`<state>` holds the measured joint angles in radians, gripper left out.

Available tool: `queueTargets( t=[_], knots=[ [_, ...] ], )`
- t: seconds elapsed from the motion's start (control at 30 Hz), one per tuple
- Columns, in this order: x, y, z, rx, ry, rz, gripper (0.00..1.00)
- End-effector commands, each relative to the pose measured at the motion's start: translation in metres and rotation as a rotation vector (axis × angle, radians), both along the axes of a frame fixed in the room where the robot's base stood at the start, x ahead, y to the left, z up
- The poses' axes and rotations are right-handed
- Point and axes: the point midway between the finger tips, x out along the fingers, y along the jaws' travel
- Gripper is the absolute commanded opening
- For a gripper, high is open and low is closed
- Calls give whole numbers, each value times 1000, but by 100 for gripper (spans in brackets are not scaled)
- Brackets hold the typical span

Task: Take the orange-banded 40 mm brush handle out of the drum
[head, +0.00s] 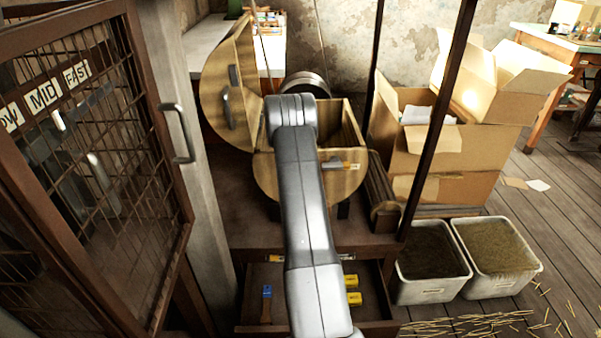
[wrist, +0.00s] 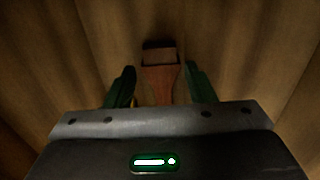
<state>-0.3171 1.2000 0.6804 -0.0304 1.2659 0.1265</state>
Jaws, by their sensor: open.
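The wooden drum (head: 266,172) stands with its round lid (head: 213,95) swung open to the left. My arm reaches down into its opening, and my gripper is hidden there in the head view. In the wrist view my gripper (wrist: 160,75) is open inside the drum, its two green fingers apart. A reddish-brown brush handle (wrist: 160,84) lies between the fingers, with a dark rectangular end beyond the fingertips. I cannot make out an orange band on it, nor whether a finger touches it.
Wooden drum walls surround my gripper. A mesh door (head: 95,150) stands at the left. A dark post (head: 437,125) rises right of the drum. Two bins (head: 433,290) and cardboard boxes (head: 440,165) are at the right. An open drawer below holds a blue-ended brush (head: 266,303) and yellow pieces (head: 353,299).

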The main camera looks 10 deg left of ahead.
Motion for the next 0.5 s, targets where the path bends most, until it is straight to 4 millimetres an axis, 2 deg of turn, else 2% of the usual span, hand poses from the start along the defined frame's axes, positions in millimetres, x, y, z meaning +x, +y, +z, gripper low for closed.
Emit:
queueTargets(
  t=[0.03, 0.13, 0.4, 0.5],
  knots=[
    [1, 1, -12, 0, 1, 0, 49],
    [1, 0, -26, 0, 1, 0, 49],
    [1, 0, -29, 0, -1, 0, 49],
    [1, 0, -29, 0, -1, 0, 31]
  ],
)
